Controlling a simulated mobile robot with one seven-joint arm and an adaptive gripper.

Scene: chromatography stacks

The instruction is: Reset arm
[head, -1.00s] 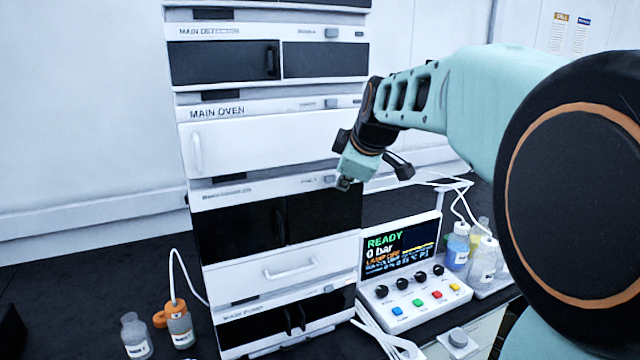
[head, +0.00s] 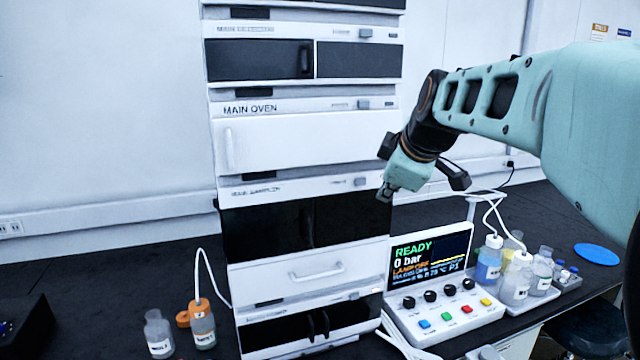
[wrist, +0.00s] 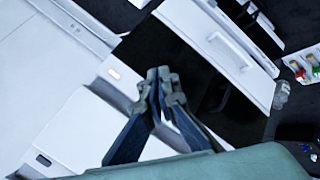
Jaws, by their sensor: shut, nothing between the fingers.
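My teal arm reaches in from the right in the head view. My gripper (head: 388,193) points down in front of the right side of the instrument stack (head: 305,215), above the control panel (head: 440,290). In the wrist view my gripper (wrist: 160,80) shows its two fingers together at the tips, shut and empty. The stack's white and black modules lie beyond the fingers there. The MAIN OVEN door (head: 300,142) is closed. I cannot tell the exact gap between gripper and stack.
The panel's screen reads READY, 0 bar. Several bottles (head: 515,275) stand in a tray at the right, with a blue disc (head: 597,254) beyond. A clear bottle (head: 158,333) and an orange-capped bottle (head: 201,324) stand left of the stack.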

